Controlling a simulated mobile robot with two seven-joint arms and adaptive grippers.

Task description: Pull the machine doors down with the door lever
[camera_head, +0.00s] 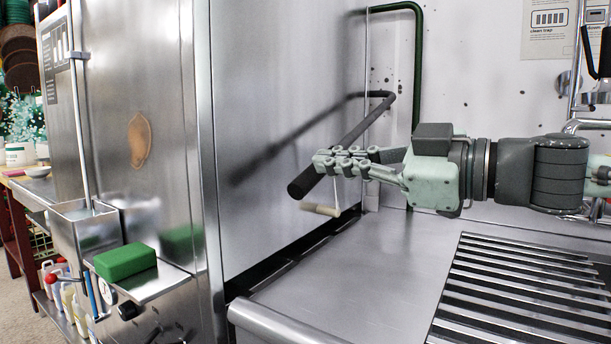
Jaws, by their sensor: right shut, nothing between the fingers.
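The door lever (352,137) is a dark bar with a thick black end. It slants down from a bend at the machine's side toward me, in the middle of the view. My right gripper (322,163) comes in from the right with its fingers shut, at the lower part of the lever. The fingers overlap the bar in the picture, with nothing held between them; I cannot tell if they touch it. The large steel machine panel (285,75) stands behind the lever and shows its shadow. I cannot make out the doors' height. My left gripper is out of view.
A wooden-handled cord (320,209) hangs below my right gripper. A steel counter (335,275) with a slatted rack (515,290) lies below. A green sponge (125,262) sits on a shelf at left. A green pipe (419,60) runs up the back wall.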

